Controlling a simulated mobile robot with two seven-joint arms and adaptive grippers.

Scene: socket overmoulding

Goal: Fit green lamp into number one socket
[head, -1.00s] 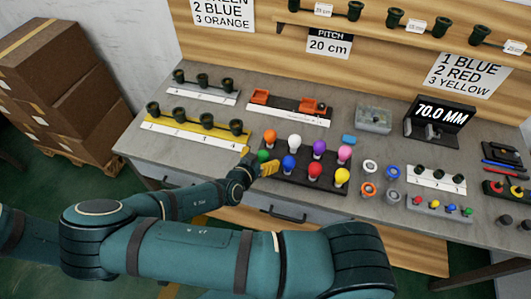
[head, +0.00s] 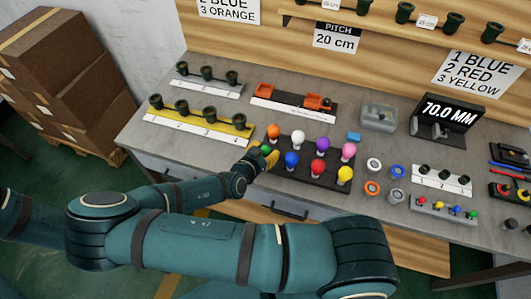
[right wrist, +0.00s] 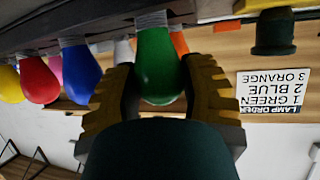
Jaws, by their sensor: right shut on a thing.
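The green lamp (head: 264,149) is at the left end of the dark lamp rack (head: 318,181). My right gripper (head: 268,156) is shut on it. In the right wrist view, the inverted picture shows the green bulb (right wrist: 158,68) between the yellow fingers, with its grey base beyond. I cannot tell whether the base is clear of the rack. A yellow strip (head: 190,131) with several dark green sockets numbered from the left stands left of the rack; its leftmost socket is number one (head: 155,101). Behind it, a shorter strip (head: 207,84) carries three sockets. My left gripper is not in view.
An orange lamp (head: 273,131), blue lamp (head: 291,160) and other coloured lamps stand close by in the rack. An orange-fitted fixture (head: 290,100) lies behind it. Bare grey tabletop separates the yellow strip from the rack. Coloured rings (head: 374,165) lie to the right.

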